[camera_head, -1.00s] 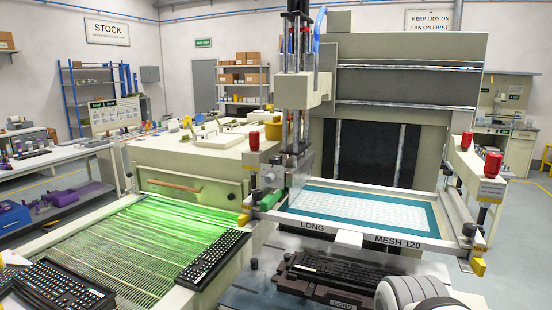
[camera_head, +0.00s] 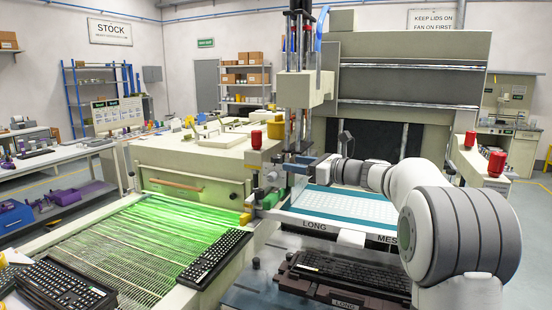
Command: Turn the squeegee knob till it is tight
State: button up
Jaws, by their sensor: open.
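The squeegee carriage (camera_head: 298,142) hangs on its column above the left end of the screen frame. I cannot tell for sure which is the squeegee knob. My gripper (camera_head: 318,168) is at the carriage's right side, over the left part of the screen. It is open, but its fingertips are small and partly hidden, so I cannot see whether they touch or surround a knob.
The teal-edged screen (camera_head: 350,205) lies under my arm. A black keyboard (camera_head: 350,270) sits in a holder below it. Left are a green-lit conveyor (camera_head: 130,235) and more keyboards (camera_head: 65,287). Another red knob (camera_head: 497,163) is at the right.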

aim_at(276, 156)
jog(key=shift+m, duration=0.3)
jog(key=p+x, duration=0.1)
jog(key=x, duration=0.4)
jog(key=w+r+p+x, duration=0.1)
jog(key=x, duration=0.2)
jog(key=shift+d+p, duration=0.25)
jog(key=shift+p, duration=0.1)
jog(key=shift+f, duration=0.1)
jog(key=shift+s, duration=0.1)
jog(key=shift+c, duration=0.3)
jog(key=c, duration=0.9)
